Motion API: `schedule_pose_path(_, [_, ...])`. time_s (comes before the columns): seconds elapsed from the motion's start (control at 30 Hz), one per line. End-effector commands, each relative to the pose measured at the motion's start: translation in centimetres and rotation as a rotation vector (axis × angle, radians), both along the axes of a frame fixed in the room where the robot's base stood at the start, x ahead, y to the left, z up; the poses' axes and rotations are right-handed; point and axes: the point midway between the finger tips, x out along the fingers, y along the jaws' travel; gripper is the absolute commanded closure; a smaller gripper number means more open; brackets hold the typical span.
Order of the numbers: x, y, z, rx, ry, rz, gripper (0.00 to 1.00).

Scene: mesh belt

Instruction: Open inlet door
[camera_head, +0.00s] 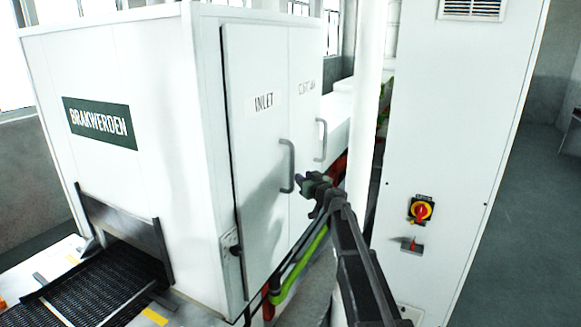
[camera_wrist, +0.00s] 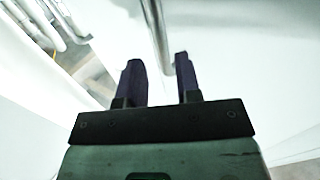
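The inlet door (camera_head: 258,190) is a tall white panel labelled INLET on the side of the white machine. It looks closed or nearly flush. Its grey vertical bar handle (camera_head: 287,166) is near the panel's right edge. My gripper (camera_head: 301,182) is beside the lower part of this handle. In the wrist view my gripper (camera_wrist: 158,68) has its two dark fingers apart. The handle (camera_wrist: 157,32) comes down from the top, and its lower end shows between the fingertips. I cannot tell whether either finger touches it. My gripper hides nearby parts of the panels.
A second door (camera_head: 305,120) with its own handle (camera_head: 321,140) is just right of the inlet door. A white cabinet (camera_head: 450,130) with a red and yellow switch (camera_head: 421,211) stands close on the right. The mesh belt (camera_head: 85,290) is at lower left.

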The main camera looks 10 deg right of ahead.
Motion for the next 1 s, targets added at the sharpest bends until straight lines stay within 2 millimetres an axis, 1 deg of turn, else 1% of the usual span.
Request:
schedule_pose_path(0.17, [2.2, 0.7, 0.0, 0.001, 0.000, 0.001, 0.69])
schedule_pose_path(0.4, [7.7, 2.6, 0.0, 0.002, 0.002, 0.002, 0.69])
schedule_pose_path(0.5, [9.3, 3.3, 0.0, 0.002, 0.002, 0.002, 0.69])
schedule_pose_path(0.6, [10.0, 3.6, 0.0, 0.002, 0.002, 0.002, 0.69])
schedule_pose_path(0.8, [10.0, 3.6, 0.0, 0.002, 0.002, 0.002, 0.69])
schedule_pose_path(0.83, [10.0, 3.6, 0.0, 0.002, 0.002, 0.002, 0.70])
schedule_pose_path(0.87, [10.0, 3.6, 0.0, 0.002, 0.002, 0.002, 0.75])
schedule_pose_path(1.0, [10.0, 3.6, 0.0, 0.002, 0.002, 0.002, 0.96])
